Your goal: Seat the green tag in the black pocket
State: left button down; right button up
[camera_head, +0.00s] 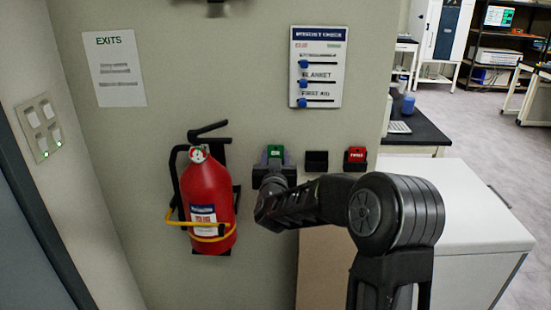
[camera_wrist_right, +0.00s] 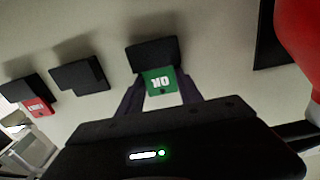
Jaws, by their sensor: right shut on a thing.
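The green tag (camera_head: 275,151) is between the two fingers of my right gripper (camera_head: 275,160), which is shut on it at the wall. In the head view my gripper covers most of that pocket. My left gripper is not in view.
A middle black pocket (camera_head: 317,160) looks empty. A red tag (camera_head: 356,154) sits in the pocket to its right. A red fire extinguisher (camera_head: 207,200) hangs close to the left of my gripper. A white cabinet (camera_head: 455,205) stands at the right.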

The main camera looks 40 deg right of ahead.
jog(key=o, duration=1.4)
jog(key=shift+s+a, duration=0.1)
jog(key=shift+s, duration=0.05)
jog(key=shift+b+v, duration=0.4)
jog(key=shift+v, duration=2.45)
